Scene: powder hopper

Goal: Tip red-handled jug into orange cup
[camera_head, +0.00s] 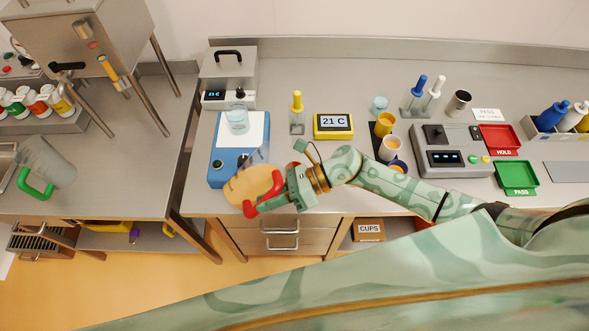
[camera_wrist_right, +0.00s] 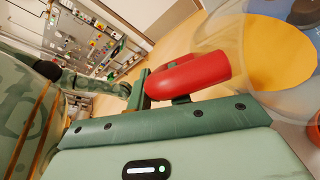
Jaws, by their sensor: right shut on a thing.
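The red-handled jug is a clear vessel with tan-orange contents (camera_head: 247,187), held at the front edge of the bench beside the blue device. My right gripper (camera_head: 279,196) is shut on its red handle (camera_head: 263,198). In the right wrist view the red handle (camera_wrist_right: 188,78) lies at the fingers, with the clear jug body (camera_wrist_right: 222,38) and its contents to the right. An orange-yellow cup (camera_head: 385,123) stands at the far end of a dark strip, well to the right of the jug. An orange shape at the wrist view's right edge is too cut off to identify. My left gripper is out of view.
A blue device (camera_head: 217,165) bears a clear beaker (camera_head: 237,120). A yellow display (camera_head: 333,126) sits behind my right arm. A green-handled jug (camera_head: 45,165) stands at left.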

